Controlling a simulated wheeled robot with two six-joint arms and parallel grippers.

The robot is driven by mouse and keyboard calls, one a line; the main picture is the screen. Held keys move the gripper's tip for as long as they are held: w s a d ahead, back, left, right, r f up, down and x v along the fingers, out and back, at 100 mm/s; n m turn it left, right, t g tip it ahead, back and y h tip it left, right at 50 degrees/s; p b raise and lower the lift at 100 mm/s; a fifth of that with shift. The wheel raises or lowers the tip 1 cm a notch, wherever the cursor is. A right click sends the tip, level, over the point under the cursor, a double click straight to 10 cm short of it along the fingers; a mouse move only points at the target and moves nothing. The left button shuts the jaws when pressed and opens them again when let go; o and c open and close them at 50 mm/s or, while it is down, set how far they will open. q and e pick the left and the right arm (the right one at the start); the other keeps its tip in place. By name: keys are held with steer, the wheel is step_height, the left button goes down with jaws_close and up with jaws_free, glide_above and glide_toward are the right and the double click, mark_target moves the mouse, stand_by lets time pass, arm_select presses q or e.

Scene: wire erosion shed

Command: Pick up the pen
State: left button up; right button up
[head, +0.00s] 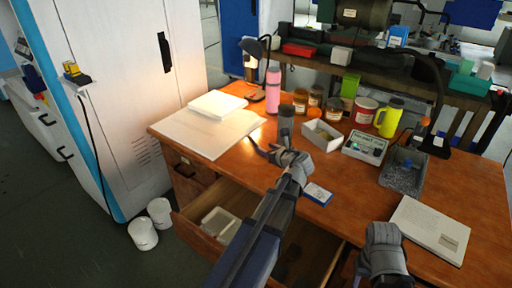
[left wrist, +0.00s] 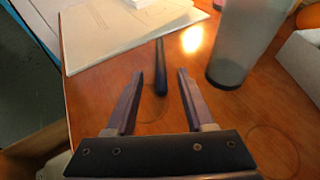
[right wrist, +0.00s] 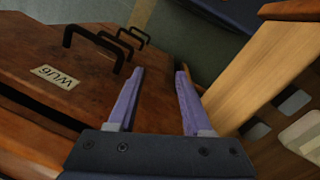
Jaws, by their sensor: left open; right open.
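The pen (left wrist: 160,66), a dark thin stick, lies on the wooden desk in the left wrist view, pointing away from me. My left gripper (left wrist: 160,73) is open, with one finger on either side of the pen's line; I cannot tell how far above the desk the fingers are.
A grey tumbler (left wrist: 243,42) stands close right of the pen. Papers (head: 205,133) lie to the left. An open drawer (head: 195,222) juts out below the desk's front edge. Jars, a white box (head: 322,136) and a blue card box (head: 317,194) stand or lie to the right.

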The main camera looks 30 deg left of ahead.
mark_target(257, 144)
arm_select(q)
steer(key=shift+b+x, duration=1.5)
steer(key=shift+x, duration=2.4)
jaws_close()
